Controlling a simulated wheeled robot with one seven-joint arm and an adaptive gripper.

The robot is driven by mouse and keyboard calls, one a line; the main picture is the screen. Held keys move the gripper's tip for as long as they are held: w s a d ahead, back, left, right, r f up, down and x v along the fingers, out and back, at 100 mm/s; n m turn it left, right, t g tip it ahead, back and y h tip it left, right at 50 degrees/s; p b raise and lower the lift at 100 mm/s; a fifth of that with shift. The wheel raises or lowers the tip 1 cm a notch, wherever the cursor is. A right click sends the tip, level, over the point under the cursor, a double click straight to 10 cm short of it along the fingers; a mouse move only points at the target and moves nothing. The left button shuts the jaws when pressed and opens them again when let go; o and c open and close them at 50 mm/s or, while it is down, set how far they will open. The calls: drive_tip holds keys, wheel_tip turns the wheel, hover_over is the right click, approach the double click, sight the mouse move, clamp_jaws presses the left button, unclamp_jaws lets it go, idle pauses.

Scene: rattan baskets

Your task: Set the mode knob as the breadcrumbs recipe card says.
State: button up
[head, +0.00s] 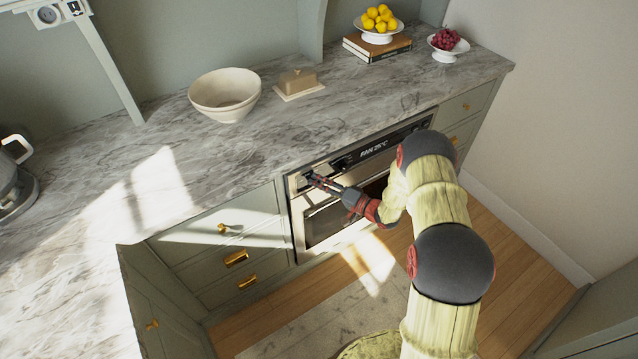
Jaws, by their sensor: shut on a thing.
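The oven (324,224) is built in under the marble counter. The display on its control panel (373,149) reads FAN 25°C. My gripper (311,179) reaches in from the right to the left end of the panel. Its fingers are shut on the knob there, which I take for the mode knob; they hide most of it, so its pointer and marks cannot be read. No readable recipe card shows in this view.
On the counter (150,135) stand a cream bowl (226,108), a butter dish (298,82), books (362,53) under a bowl of lemons (379,18), a bowl of grapes (447,45) and a kettle (14,185). Drawers (225,245) flank the oven.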

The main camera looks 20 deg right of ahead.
drive_tip(key=shift+m+t, duration=0.3)
drive_tip(key=shift+m, duration=0.4)
drive_tip(key=shift+f+y, duration=0.1)
drive_tip(key=shift+y, duration=0.2)
drive_tip(key=o, duration=1.1)
drive_tip(key=shift+o, duration=0.3)
drive_tip(key=shift+d, duration=0.1)
drive_tip(key=v, duration=1.2)
